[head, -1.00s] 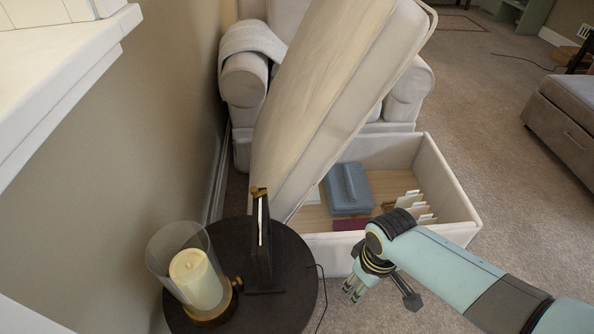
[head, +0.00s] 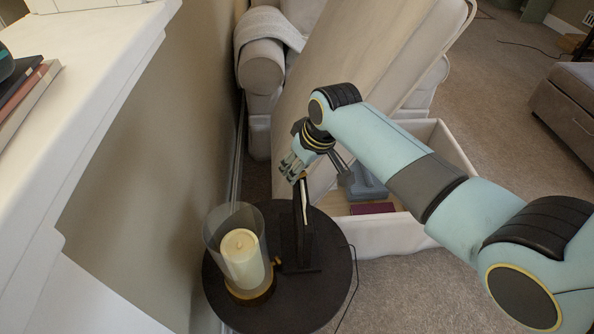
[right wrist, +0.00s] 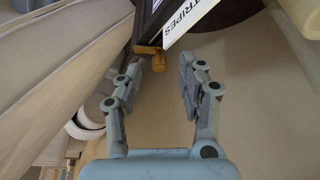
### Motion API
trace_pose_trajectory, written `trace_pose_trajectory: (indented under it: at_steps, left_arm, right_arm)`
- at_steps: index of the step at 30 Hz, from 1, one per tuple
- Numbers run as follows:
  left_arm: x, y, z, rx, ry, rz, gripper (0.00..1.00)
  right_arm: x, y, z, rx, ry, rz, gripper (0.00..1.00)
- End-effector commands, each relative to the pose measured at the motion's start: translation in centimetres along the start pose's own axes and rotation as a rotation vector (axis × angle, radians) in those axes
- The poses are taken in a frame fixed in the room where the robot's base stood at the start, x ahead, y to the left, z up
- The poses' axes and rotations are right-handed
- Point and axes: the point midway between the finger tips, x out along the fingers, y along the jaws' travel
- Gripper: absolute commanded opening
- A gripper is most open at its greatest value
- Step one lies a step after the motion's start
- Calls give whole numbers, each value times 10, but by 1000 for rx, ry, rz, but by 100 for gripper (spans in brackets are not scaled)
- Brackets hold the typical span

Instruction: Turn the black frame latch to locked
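The black frame (head: 303,228) stands upright on a round dark side table, seen nearly edge-on. A brass-coloured piece, apparently its latch, sits at its top and shows in the right wrist view (right wrist: 148,51). Whether it is turned to locked I cannot tell. My right gripper (head: 290,170) is just above and beside the frame's top edge. In the right wrist view its fingers (right wrist: 165,62) are apart, with the brass piece near the left fingertip and nothing held. In the head view the gripper partly hides the frame's top. My left gripper is out of view.
A glass candle holder (head: 224,236) stands left of the frame on the round table (head: 325,300). A storage ottoman (head: 385,238) with a raised padded lid is behind. A wall and a white ledge (head: 90,110) bound the left side.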

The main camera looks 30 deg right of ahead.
Motion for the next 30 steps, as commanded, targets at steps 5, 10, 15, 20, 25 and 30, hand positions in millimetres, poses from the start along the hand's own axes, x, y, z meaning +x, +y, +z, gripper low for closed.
trace_pose_trajectory:
  at_steps: [5,10,15,20,25,30]
  left_arm:
    - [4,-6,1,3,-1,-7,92]
    - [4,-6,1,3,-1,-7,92]
    - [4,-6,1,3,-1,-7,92]
    - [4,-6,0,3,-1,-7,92]
    - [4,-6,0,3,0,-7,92]
    - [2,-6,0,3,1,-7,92]
  right_arm:
    - [14,0,0,-1,-1,0,40]
    - [14,0,0,-1,0,0,40]
    - [14,0,0,0,0,0,30]
    - [14,0,0,0,0,0,9]
    - [14,0,0,0,-1,0,0]
    - [14,0,0,8,-1,2,0]
